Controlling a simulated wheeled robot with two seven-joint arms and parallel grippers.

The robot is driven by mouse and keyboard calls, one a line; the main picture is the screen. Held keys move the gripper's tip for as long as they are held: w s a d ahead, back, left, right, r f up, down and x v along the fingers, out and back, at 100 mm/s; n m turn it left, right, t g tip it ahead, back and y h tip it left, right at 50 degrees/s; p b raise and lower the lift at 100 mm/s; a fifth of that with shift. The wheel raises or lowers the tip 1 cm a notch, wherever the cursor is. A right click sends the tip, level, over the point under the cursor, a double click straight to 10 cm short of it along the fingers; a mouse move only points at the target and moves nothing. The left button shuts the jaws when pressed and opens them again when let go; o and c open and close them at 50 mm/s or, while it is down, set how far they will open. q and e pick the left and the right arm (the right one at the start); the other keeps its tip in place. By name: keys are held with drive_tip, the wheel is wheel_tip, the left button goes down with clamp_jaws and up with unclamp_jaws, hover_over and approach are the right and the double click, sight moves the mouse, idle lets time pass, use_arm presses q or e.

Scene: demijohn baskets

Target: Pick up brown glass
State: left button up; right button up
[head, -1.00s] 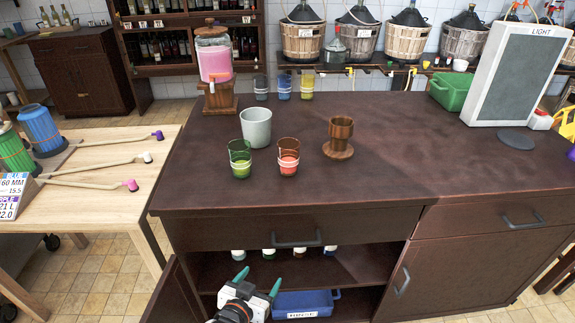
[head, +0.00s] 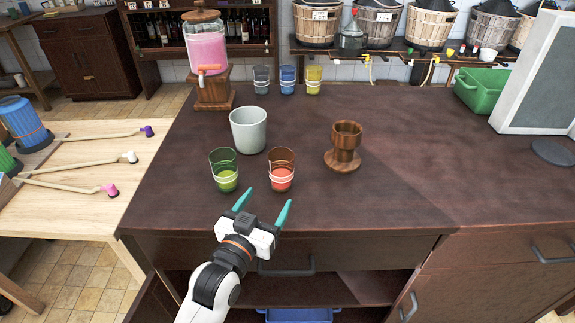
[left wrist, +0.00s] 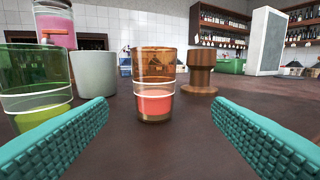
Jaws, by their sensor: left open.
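The brown glass (head: 281,170) stands upright on the dark counter, with red contents and a pale band around it. In the left wrist view the brown glass (left wrist: 154,82) is ahead, between the two teal fingers but beyond their tips. My left gripper (head: 264,205) is open and empty at the counter's front edge, just in front of the glasses. It also shows in the left wrist view (left wrist: 158,108). A green glass (head: 224,170) with green contents stands left of the brown one. My right gripper is not in view.
A grey-white cup (head: 249,130) stands behind the two glasses. A wooden goblet-shaped stand (head: 343,148) is to the right. Grey, blue and yellow glasses stand farther back beside a pink drink dispenser (head: 207,55). The counter's right side (head: 450,165) is mostly clear.

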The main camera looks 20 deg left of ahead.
sight(277, 180)
use_arm(q)
drive_tip(key=w, duration=0.4)
drive_tip(key=shift+w+d+r, duration=0.15)
drive_tip(key=shift+w+d, duration=0.1)
drive_tip(key=shift+w, duration=0.1)
drive_tip(key=w+p, duration=0.1)
drive_tip(key=w, duration=0.4)
drive_tip(key=shift+a, duration=0.1)
drive_tip(key=shift+w+f, duration=0.25)
drive_tip(key=shift+w, duration=0.2)
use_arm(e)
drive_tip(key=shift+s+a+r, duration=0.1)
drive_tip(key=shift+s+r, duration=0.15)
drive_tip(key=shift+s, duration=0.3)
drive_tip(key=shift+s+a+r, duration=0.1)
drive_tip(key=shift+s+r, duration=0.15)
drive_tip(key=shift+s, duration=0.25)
use_arm(q)
drive_tip(key=shift+s, duration=0.1)
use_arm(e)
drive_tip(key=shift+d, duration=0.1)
use_arm(q)
drive_tip(key=shift+c, duration=1.2)
drive_tip(key=c, duration=0.9)
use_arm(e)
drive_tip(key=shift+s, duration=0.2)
